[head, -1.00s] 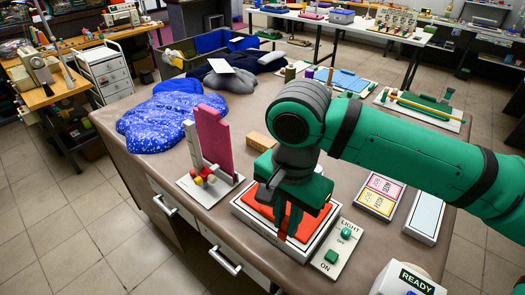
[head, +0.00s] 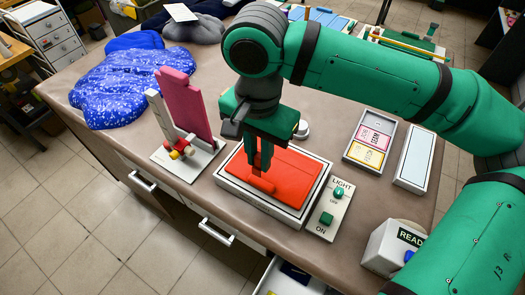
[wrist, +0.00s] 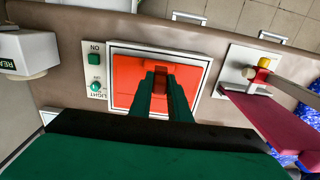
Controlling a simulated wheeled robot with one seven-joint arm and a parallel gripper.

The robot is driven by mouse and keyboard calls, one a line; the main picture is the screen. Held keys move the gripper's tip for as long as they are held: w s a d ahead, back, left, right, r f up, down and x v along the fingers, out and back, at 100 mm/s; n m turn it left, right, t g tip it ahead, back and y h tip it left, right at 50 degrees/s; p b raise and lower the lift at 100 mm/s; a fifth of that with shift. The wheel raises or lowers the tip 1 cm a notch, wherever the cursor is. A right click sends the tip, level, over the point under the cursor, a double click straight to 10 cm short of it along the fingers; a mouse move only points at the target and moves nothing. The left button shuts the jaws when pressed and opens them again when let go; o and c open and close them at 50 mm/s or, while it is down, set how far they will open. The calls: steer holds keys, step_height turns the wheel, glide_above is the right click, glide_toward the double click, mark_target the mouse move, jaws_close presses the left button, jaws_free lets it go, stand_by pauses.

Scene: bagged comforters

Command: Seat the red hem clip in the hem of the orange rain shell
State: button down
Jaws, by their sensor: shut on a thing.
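The orange rain shell (head: 290,170) lies flat in a white-rimmed tray on the table. It also fills the tray in the wrist view (wrist: 128,78). My gripper (head: 262,165) points down over the shell's left part, its fingers shut on the small red hem clip (head: 262,185). In the wrist view the clip (wrist: 160,84) shows between the fingertips, against the orange. The clip appears at or just above the shell; I cannot tell whether it touches. The hem's edge at the clip is hard to make out, partly hidden by the fingers.
A light switch panel (head: 329,208) stands right of the tray. A stand with a pink board (head: 186,105) is on the left. A blue bagged comforter (head: 130,85) lies behind it. A READY box (head: 392,245) is at front right. A drawer (head: 283,277) is open below the table's front.

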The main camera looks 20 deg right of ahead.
glide_above(261, 183)
steer(key=shift+f, duration=2.45)
steer(key=shift+f, duration=1.25)
stand_by(0.5)
steer(key=c, duration=0.9)
jaws_free()
steer(key=shift+c, duration=0.2)
steer(key=shift+r, duration=3.5)
steer(key=shift+r, duration=0.1)
step_height(261, 183, up, 11)
steer(key=shift+f, duration=0.2)
